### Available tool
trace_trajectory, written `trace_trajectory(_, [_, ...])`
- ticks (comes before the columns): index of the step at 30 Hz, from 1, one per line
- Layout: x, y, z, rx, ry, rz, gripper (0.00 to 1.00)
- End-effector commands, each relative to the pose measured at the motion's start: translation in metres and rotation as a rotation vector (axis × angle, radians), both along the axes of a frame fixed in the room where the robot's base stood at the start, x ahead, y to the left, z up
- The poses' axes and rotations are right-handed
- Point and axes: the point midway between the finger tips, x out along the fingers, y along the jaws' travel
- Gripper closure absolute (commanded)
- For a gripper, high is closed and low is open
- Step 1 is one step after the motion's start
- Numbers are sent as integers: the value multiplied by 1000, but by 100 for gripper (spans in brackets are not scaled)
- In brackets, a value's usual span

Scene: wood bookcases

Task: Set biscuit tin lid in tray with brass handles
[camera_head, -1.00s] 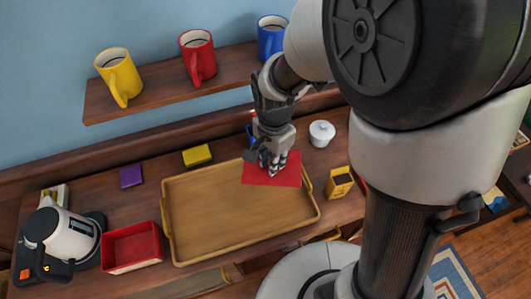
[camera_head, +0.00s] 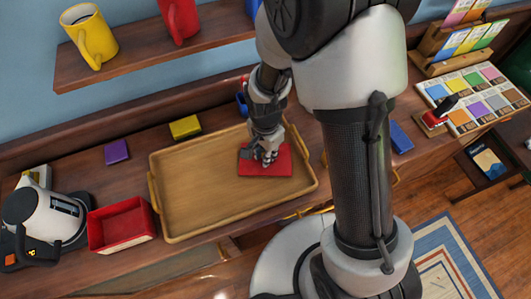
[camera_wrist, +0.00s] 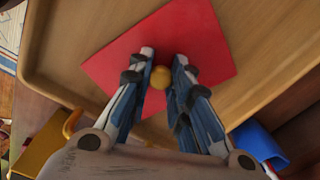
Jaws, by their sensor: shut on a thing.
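The biscuit tin lid (camera_head: 281,168) is a flat red square, over the right part of the tray (camera_head: 190,200), a wide light-wood tray with a brass handle at each end. The wrist view shows the lid (camera_wrist: 205,40) with its round brass-coloured knob (camera_wrist: 160,77) between my fingers. My gripper (camera_head: 265,157) points down and is shut on the knob. The lid lies within the tray's outline, over its floor (camera_wrist: 70,45). I cannot tell whether it touches the floor. The rest of the tray floor is bare.
A red open box (camera_head: 122,228) and a kettle (camera_head: 45,220) stand left of the tray. A purple block (camera_head: 117,152) and a yellow block (camera_head: 185,127) lie behind it. A blue cup (camera_head: 242,104) stands close behind the tray. A shelf with mugs (camera_head: 90,36) hangs above.

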Motion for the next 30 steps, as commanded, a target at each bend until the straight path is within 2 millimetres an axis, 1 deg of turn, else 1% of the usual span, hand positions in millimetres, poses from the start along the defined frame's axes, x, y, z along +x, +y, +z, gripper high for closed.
trace_trajectory(4, [0,0,1,1,-1,0,100])
trace_trajectory(8, [0,0,-4,0,0,0,100])
trace_trajectory(9, [0,0,-2,0,0,0,79])
trace_trajectory(17, [0,0,-2,0,0,0,62])
trace_trajectory(26, [0,0,-1,0,0,0,62])
trace_trajectory(29, [0,0,4,0,0,0,62])
trace_trajectory(30, [1,0,9,0,-1,0,62])
